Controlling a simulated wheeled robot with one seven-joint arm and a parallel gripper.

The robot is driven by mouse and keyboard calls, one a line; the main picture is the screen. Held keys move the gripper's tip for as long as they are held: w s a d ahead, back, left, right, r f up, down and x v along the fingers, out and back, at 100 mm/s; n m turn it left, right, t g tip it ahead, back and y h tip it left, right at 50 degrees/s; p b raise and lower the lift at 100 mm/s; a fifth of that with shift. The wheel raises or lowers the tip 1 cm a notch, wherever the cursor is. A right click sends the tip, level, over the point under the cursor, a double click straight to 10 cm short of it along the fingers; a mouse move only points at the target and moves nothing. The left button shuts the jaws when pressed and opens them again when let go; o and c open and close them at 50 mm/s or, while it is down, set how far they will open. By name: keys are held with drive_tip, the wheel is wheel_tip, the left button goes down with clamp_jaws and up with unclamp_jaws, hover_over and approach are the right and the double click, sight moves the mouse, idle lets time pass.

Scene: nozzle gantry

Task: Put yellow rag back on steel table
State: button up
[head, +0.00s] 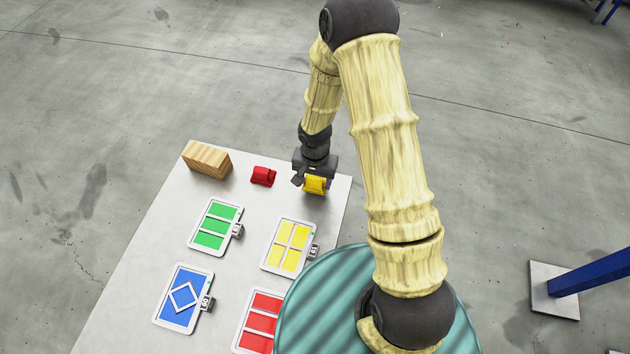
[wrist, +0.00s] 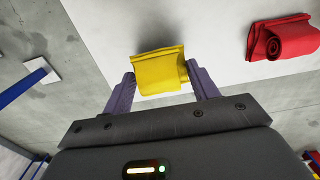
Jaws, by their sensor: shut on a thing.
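The yellow rag (head: 314,185) is a small rolled cloth held at the end of my arm, near the table's far right corner. In the wrist view the yellow rag (wrist: 160,72) sits between the two fingers of my gripper (wrist: 161,84), which is shut on it. My gripper (head: 311,180) also shows in the head view, pointing down. The steel table (head: 165,215) is a pale grey top below it. A shadow shows on the table in the wrist view, beyond the rag. I cannot tell whether the rag touches the table.
A red rolled rag (head: 263,176) lies left of my gripper, and a wooden block (head: 207,160) stands farther left. Tagged panels in green (head: 214,227), yellow (head: 289,245), blue (head: 182,296) and red (head: 261,321) lie nearer. A blue post (head: 590,272) stands at right.

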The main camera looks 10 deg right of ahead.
sight(315, 178)
drive_tip(key=shift+f, duration=1)
drive_tip(key=shift+f, duration=0.15)
drive_tip(key=o, duration=1.1)
wheel_tip(315, 178, up, 12)
drive_tip(key=shift+r+b, duration=0.2)
drive_tip(key=shift+b, duration=0.2)
